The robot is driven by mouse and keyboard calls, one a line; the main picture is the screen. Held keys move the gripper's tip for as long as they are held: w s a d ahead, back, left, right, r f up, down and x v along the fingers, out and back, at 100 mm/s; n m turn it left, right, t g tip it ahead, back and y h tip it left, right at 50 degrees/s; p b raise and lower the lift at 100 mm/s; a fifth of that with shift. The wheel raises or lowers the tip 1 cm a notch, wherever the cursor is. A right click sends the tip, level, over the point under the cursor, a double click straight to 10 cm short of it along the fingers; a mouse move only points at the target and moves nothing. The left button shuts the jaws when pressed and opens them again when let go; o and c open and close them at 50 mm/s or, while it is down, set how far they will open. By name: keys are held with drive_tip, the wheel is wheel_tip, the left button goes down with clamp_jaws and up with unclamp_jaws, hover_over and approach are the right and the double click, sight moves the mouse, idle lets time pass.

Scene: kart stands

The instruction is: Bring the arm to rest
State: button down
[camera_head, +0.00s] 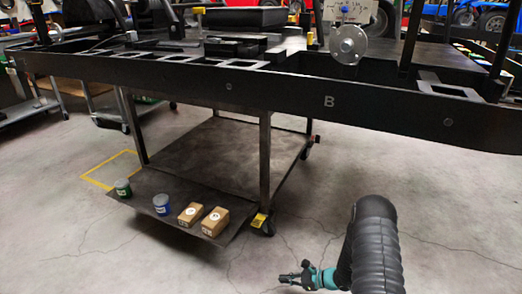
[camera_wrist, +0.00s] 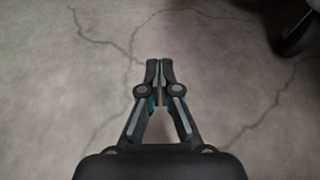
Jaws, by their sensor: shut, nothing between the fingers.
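My gripper (camera_head: 290,278) shows low in the head view, right of the bottom middle, in front of the kart stand and over bare floor. In the wrist view my gripper (camera_wrist: 159,68) points at the concrete floor (camera_wrist: 60,80). Its two fingers are together at the tips with nothing between them. My arm reaches in from the bottom of the head view and hides a patch of floor.
A black kart stand (camera_head: 205,88) marked B spans the upper head view. Its lower shelf (camera_head: 230,146) extends to a front ledge bearing a green jar (camera_head: 123,188), a blue jar (camera_head: 162,204) and two cardboard boxes (camera_head: 190,214) (camera_head: 215,221). A caster (camera_wrist: 297,37) shows upper right in the wrist view. Floor at right is clear.

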drive_tip(key=s+r+n+g+h, duration=0.1)
drive_tip(key=s+r+n+g, duration=0.5)
drive_tip(key=s+r, duration=0.25)
drive_tip(key=s+d+r+n+t+h+p, duration=0.2)
drive_tip(key=s+r+n+h, duration=0.2)
drive_tip(key=r, duration=1.2)
drive_tip(key=s+d+r+n+t+h+p, duration=0.2)
drive_tip(key=s+r+n, duration=0.3)
drive_tip(key=s+r, duration=0.5)
drive_tip(key=s+d+r+n+t+h+p, duration=0.2)
drive_tip(key=s+r+n+h, duration=0.3)
drive_tip(key=r, duration=1.8)
drive_tip(key=shift+s+d+n+t+h+p, duration=0.3)
drive_tip(key=shift+s+t+p, duration=0.25)
drive_tip(key=shift+s+t, duration=0.45)
drive_tip(key=shift+r, duration=0.1)
